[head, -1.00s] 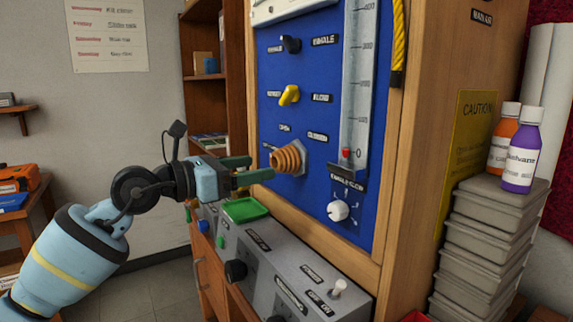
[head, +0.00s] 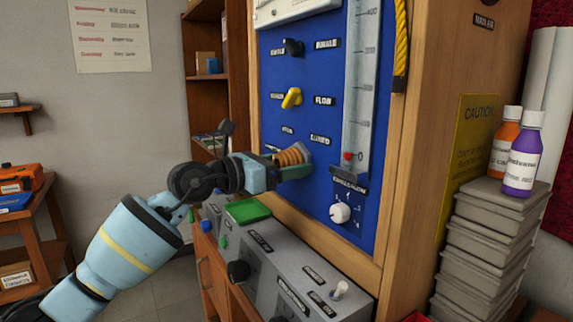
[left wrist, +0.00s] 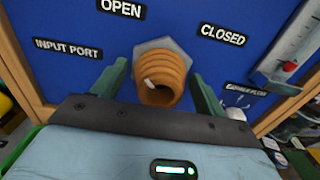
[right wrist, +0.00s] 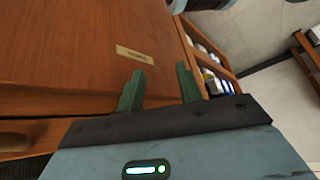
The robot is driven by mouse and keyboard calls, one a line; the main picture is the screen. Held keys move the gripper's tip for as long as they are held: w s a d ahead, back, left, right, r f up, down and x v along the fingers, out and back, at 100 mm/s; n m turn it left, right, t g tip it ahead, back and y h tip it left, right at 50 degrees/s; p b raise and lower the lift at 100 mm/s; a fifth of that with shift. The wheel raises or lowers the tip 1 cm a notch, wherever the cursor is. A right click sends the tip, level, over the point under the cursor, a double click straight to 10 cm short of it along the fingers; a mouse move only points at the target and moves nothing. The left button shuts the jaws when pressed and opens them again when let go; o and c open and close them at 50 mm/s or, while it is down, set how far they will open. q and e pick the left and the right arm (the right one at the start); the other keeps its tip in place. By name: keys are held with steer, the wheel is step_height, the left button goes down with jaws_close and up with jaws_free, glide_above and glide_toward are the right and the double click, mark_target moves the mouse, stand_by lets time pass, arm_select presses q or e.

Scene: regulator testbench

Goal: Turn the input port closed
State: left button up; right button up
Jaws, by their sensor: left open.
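The input port (head: 291,155) is an orange-brown ribbed fitting on a grey hex base on the blue panel. In the left wrist view the port (left wrist: 170,75) sits between the labels OPEN (left wrist: 122,8) and CLOSED (left wrist: 223,35), with a small white mark near its opening. My left gripper (head: 290,166) is at the port. Its green fingers are open, one on each side of the port, with visible gaps in the left wrist view (left wrist: 158,90). My right gripper (right wrist: 160,88) is open and empty, near a wooden cabinet front.
A yellow knob (head: 291,98) and a black knob (head: 292,47) are above the port. A white knob (head: 340,212) and a flow tube (head: 357,100) are to its right. A grey control box (head: 270,265) with a green tray (head: 247,210) lies below.

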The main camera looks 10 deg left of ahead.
arm_select(q)
steer(key=c, duration=0.9)
steer(key=shift+c, duration=0.3)
arm_select(e)
steer(key=shift+w, duration=0.3)
